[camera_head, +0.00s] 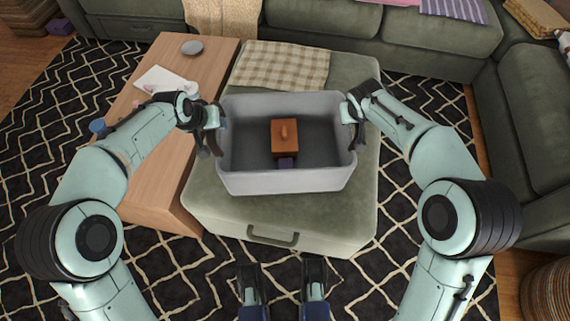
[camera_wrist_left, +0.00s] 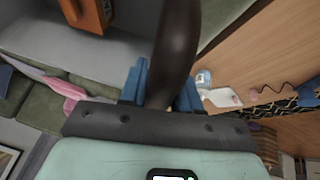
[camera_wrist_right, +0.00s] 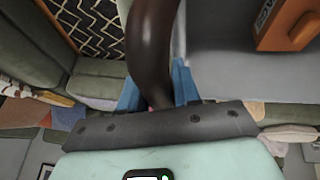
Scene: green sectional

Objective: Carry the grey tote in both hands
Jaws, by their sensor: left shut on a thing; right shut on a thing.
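The grey tote (camera_head: 270,183) is upright on or just above the green ottoman (camera_head: 330,225); I cannot tell whether it touches. Inside it are an orange-brown box (camera_head: 284,135) with a knob or handle on top and a small purple item (camera_head: 286,163). My left gripper (camera_head: 212,130) is shut on the dark handle at the tote's left end; that handle fills the middle of the left wrist view (camera_wrist_left: 176,50). My right gripper (camera_head: 351,122) is shut on the dark handle at the right end, which also shows in the right wrist view (camera_wrist_right: 152,50).
A wooden table (camera_head: 150,180) stands left of the ottoman, with a grey dish (camera_head: 192,47), papers and small items on it. A checked cloth (camera_head: 282,66) lies on the ottoman behind the tote. Green sofas (camera_head: 440,40) close off the back and right. Patterned rug (camera_head: 420,110) shows between.

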